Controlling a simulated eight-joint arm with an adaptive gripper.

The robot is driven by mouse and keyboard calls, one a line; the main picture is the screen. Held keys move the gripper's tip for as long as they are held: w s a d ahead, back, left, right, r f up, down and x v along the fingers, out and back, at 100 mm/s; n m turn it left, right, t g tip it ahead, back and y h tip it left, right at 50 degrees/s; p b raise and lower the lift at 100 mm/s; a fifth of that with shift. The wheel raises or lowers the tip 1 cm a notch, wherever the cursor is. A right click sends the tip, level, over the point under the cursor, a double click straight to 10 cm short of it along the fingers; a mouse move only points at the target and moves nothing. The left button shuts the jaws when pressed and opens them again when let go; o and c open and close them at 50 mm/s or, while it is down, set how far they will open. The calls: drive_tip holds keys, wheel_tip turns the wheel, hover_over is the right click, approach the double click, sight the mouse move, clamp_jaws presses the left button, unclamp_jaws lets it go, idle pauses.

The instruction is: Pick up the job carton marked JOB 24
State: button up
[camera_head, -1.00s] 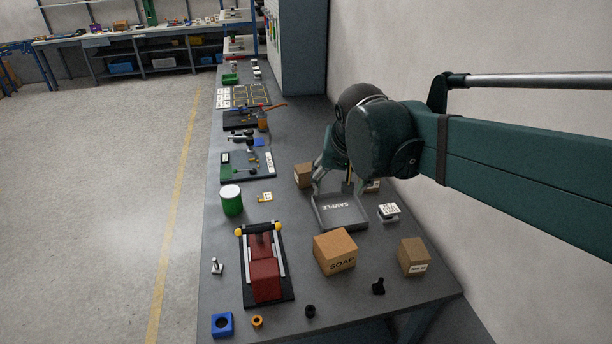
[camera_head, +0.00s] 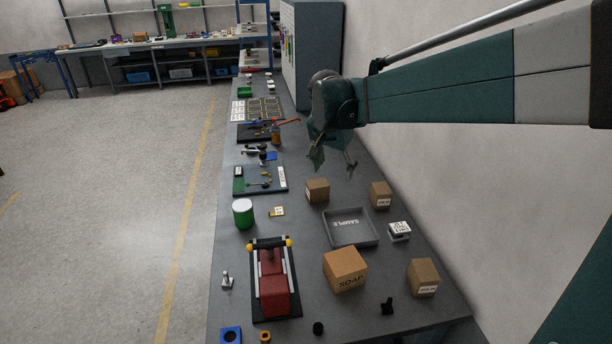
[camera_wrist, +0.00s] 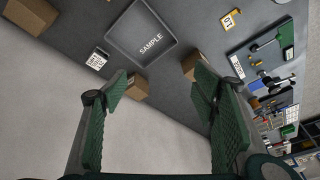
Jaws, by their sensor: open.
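Three small brown cartons stand on the bench. One carton (camera_head: 381,195) with a white label is beyond the tray's right corner, one carton (camera_head: 317,190) is beyond its left corner with no label showing, and a labelled carton (camera_head: 423,278) is at the front right. The labels are too small to read, so I cannot tell which is JOB 24. My gripper (camera_head: 333,163) is open and empty, above and beyond the two far cartons. In the wrist view, the right far carton (camera_wrist: 138,88) shows by the left finger and the left far carton (camera_wrist: 190,65) by the right finger.
A grey SAMPLE tray (camera_head: 328,232) lies between the cartons. A larger SOAP box (camera_head: 345,270) stands in front of it, and a white-labelled block (camera_head: 400,231) at its right. A red device (camera_head: 274,281) and a green can (camera_head: 243,213) are left. The wall borders the bench's right side.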

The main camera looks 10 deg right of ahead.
drive_tip(key=w+f+m+g+h+p, duration=0.1)
drive_tip(key=w+f+m, duration=0.15)
drive_tip(key=w, duration=0.45)
drive_tip(key=w+f+m+p, duration=0.1)
drive_tip(key=w+f, duration=0.3)
drive_tip(key=w, duration=0.2)
drive_tip(key=m+g+h+p, duration=0.1)
drive_tip(key=m+g+p, duration=0.1)
drive_tip(key=m, duration=0.2)
hover_over(316, 184)
drive_tip(key=a, duration=0.2)
wheel_tip(316, 184, down, 13)
drive_tip(key=shift+s+a+f, duration=0.1)
drive_tip(key=shift+s+a, duration=0.05)
drive_tip(key=shift+w+f+m+h, duration=0.25)
drive_tip(key=shift+f+h, duration=0.05)
drive_tip(key=shift+f, duration=0.1)
drive_tip(key=shift+b+x, duration=0.3)
drive_tip(key=shift+x, duration=0.95)
drive_tip(key=shift+f, duration=0.1)
drive_tip(key=shift+x, duration=2.55)
